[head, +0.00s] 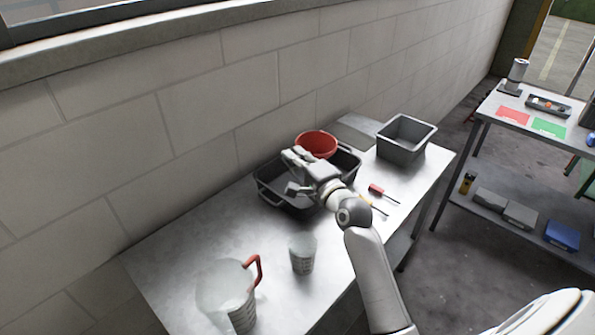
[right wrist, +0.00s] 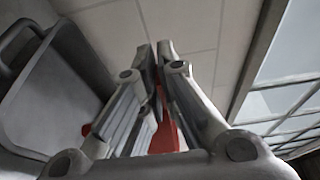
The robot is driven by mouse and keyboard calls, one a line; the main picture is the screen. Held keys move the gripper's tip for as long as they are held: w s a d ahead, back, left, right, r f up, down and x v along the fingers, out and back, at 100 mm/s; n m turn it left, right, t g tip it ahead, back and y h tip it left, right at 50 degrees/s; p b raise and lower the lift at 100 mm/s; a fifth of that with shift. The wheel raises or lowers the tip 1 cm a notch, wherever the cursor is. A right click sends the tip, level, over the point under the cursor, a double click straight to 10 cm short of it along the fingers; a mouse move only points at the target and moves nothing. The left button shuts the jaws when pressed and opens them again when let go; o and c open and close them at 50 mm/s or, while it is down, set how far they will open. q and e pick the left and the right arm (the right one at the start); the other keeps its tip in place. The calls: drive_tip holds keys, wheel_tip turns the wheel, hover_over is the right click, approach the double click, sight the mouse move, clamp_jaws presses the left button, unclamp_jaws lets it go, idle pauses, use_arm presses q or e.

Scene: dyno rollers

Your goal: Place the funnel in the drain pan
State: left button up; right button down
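The red funnel (head: 317,142), wide mouth up, shows behind and to the right of my right gripper, over the far side of the drain pan. The black drain pan (head: 271,199) with looped handles lies on the metal table against the wall; it also shows at the left of the right wrist view (right wrist: 48,105). My right gripper (head: 287,170) is above the pan. In the right wrist view its fingers (right wrist: 157,60) come close together with red of the funnel (right wrist: 165,135) between them. The exact contact and the funnel's underside are hidden. My left gripper is not in view.
A grey bin (head: 405,139) stands right of the pan. A clear jug with a red handle (head: 240,300) and a small beaker (head: 302,254) stand in front. A red-handled screwdriver (head: 378,190) lies nearby. A second table (head: 505,118) is at the right.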

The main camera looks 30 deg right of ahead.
drive_tip(key=w+d+f+b, duration=0.2)
drive_tip(key=w+f, duration=0.3)
drive_tip(key=f, duration=0.4)
drive_tip(key=shift+w+d+f, duration=0.15)
drive_tip(key=shift+d+f, duration=0.1)
drive_tip(key=shift+d, duration=0.3)
drive_tip(key=shift+f, duration=0.2)
drive_tip(key=c, duration=1.6)
unclamp_jaws()
drive_tip(key=shift+c, duration=0.2)
drive_tip(key=s, duration=1.2)
drive_tip(key=shift+d+r, duration=0.25)
